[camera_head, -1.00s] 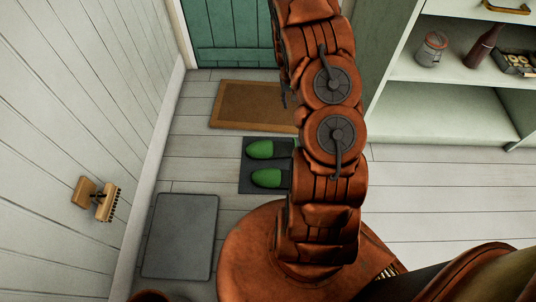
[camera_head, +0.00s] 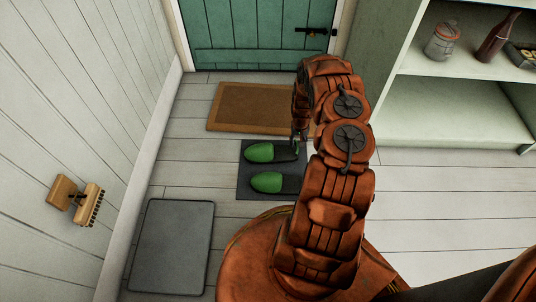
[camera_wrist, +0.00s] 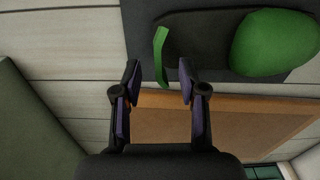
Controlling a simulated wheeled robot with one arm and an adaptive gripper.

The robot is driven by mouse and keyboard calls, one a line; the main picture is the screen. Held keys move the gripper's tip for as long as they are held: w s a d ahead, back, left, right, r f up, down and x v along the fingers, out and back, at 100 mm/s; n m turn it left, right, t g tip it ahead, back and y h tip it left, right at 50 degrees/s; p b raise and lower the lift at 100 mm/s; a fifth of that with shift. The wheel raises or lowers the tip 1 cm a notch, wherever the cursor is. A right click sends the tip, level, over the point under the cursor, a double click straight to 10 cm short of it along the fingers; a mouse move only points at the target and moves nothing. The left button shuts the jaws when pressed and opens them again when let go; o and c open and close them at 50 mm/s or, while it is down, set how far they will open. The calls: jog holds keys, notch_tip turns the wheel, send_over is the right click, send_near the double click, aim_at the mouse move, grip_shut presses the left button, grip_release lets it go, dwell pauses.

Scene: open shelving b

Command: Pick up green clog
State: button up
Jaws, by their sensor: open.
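Two green clogs lie side by side on a dark mat (camera_head: 246,188), toes to the left in the head view. The far clog (camera_head: 259,153) has my gripper (camera_head: 298,138) at its right, heel end. The near clog (camera_head: 267,182) has nothing over it. In the wrist view one clog shows its green toe (camera_wrist: 268,45) at upper right, a dark inside and a thin green heel strap (camera_wrist: 160,58). My gripper (camera_wrist: 160,80) is open and empty there, and the strap appears between its fingertips. Whether the fingers touch it I cannot tell.
A brown doormat (camera_head: 250,107) lies beyond the dark mat, before a green door (camera_head: 258,30). A grey mat (camera_head: 172,247) lies at lower left, near a wall brush (camera_head: 88,204). Open shelving (camera_head: 445,105) stands at right. The floor at right is clear.

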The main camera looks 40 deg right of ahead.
aim_at(297, 149)
jog(key=shift+d+f+b, duration=0.15)
jog(key=shift+f+b, duration=0.65)
jog(key=shift+f, duration=0.75)
jog(key=shift+d+f+b, duration=0.1)
jog(key=shift+f+b, duration=0.65)
jog(key=shift+f, duration=0.75)
grip_shut()
